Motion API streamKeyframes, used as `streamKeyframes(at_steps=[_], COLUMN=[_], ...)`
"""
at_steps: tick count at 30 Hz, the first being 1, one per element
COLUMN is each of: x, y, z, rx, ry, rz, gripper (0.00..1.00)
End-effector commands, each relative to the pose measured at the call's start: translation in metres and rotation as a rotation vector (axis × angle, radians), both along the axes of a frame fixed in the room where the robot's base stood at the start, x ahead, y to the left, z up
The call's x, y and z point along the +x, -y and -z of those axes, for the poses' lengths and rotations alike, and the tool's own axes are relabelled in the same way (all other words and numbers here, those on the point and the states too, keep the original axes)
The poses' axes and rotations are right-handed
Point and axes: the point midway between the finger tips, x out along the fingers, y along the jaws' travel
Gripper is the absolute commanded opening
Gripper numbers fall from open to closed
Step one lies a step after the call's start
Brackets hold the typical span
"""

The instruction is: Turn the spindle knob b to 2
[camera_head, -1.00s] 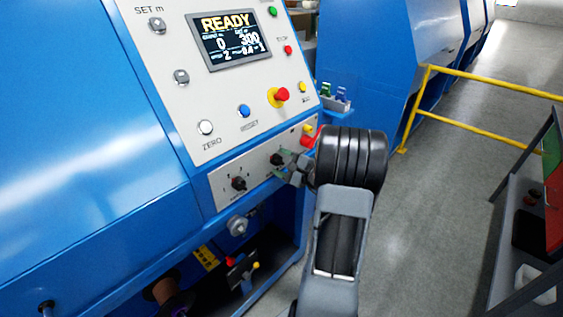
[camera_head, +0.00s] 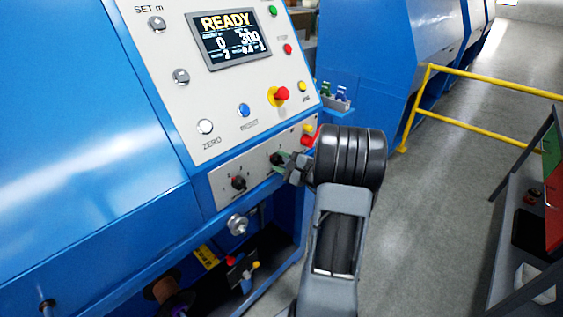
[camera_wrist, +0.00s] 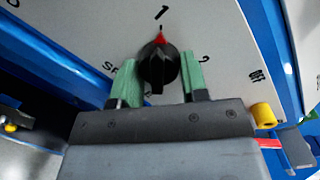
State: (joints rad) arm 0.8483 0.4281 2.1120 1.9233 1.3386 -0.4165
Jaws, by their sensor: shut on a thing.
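The black spindle knob (camera_wrist: 158,66) sits on the pale panel in the wrist view. Its red pointer mark is up, toward the printed 1. A 2 is printed at its right, and lettering partly hidden by a finger is at its left. My gripper (camera_wrist: 160,82) has its green fingers on either side of the knob, shut on it. In the head view, my gripper (camera_head: 281,161) is at the right-hand knob (camera_head: 276,158) of the lower panel, which it partly hides. The other black knob (camera_head: 239,183) is to its left, free.
A display (camera_head: 230,38) reads READY above several buttons, including a red mushroom button (camera_head: 282,94). A yellow knob (camera_wrist: 263,115) and a red part are close to the right of my gripper. A yellow rail (camera_head: 480,78) stands at right, beyond open floor.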

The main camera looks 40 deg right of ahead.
Motion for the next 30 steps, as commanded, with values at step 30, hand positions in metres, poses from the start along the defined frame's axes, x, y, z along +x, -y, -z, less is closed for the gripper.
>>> streamKeyframes(at_steps=[30], x=[-0.0002], y=[-0.0017], z=[0.0008], rx=[0.748], ry=[-0.136], rz=[-0.001], gripper=[0.17])
